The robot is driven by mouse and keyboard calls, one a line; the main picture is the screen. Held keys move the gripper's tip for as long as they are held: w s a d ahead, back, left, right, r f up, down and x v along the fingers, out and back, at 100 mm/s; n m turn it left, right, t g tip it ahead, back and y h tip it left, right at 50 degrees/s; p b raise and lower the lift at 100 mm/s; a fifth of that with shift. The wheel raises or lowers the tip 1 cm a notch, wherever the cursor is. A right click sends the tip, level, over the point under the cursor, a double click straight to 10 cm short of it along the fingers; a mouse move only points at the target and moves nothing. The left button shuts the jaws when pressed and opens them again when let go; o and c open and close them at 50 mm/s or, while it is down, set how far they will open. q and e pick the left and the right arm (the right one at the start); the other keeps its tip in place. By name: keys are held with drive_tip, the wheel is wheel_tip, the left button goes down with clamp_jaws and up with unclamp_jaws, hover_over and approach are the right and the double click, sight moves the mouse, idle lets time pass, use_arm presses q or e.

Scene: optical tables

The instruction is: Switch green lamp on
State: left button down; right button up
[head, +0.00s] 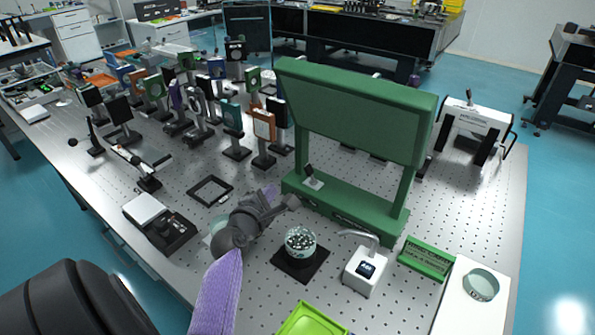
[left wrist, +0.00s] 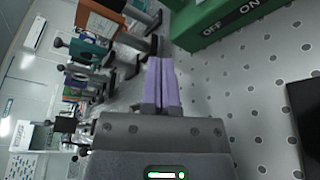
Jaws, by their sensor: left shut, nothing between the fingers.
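The green lamp (head: 355,110) stands on the optical table, a wide hood on two posts above a long base. A small switch with a dark lever on a light plate (head: 313,180) sits at the left end of the base. In the left wrist view the lamp's base (left wrist: 208,22) shows white OFF and ON lettering on its side; the switch is not seen there. My left gripper (head: 269,190) is shut and empty, just left of the base's left end. Its purple fingers also show in the left wrist view (left wrist: 161,66), pressed together and apart from the base. My right gripper is not in view.
Several optical mounts (head: 263,135) crowd the table left of the lamp. A glass ball on a black pad (head: 300,265), a white device with a curved spout (head: 363,272) and a green tray (head: 312,320) stand in front. A flat black frame (head: 210,202) lies left of my gripper.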

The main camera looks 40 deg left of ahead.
sight(301, 164)
use_arm(q)
drive_tip(key=b+x, duration=0.1)
drive_tip(key=x, duration=0.1)
drive_tip(key=b+x, duration=0.1)
drive_tip(key=x, duration=0.1)
drive_tip(key=b+x, duration=0.1)
drive_tip(key=x, duration=0.1)
drive_tip(key=shift+w+a+f, duration=0.15)
drive_tip(key=shift+w+f, duration=0.15)
drive_tip(key=shift+f, duration=0.1)
drive_tip(key=x, duration=0.1)
drive_tip(key=b+x, duration=0.1)
drive_tip(key=x, duration=0.1)
drive_tip(key=shift+w+r, duration=0.15)
drive_tip(key=d+r+p, duration=0.1)
drive_tip(key=d+r, duration=0.1)
drive_tip(key=d, duration=0.1)
drive_tip(key=shift+d+r+p, duration=0.15)
drive_tip(key=shift+p, duration=0.2)
drive_tip(key=shift+w+d, duration=0.1)
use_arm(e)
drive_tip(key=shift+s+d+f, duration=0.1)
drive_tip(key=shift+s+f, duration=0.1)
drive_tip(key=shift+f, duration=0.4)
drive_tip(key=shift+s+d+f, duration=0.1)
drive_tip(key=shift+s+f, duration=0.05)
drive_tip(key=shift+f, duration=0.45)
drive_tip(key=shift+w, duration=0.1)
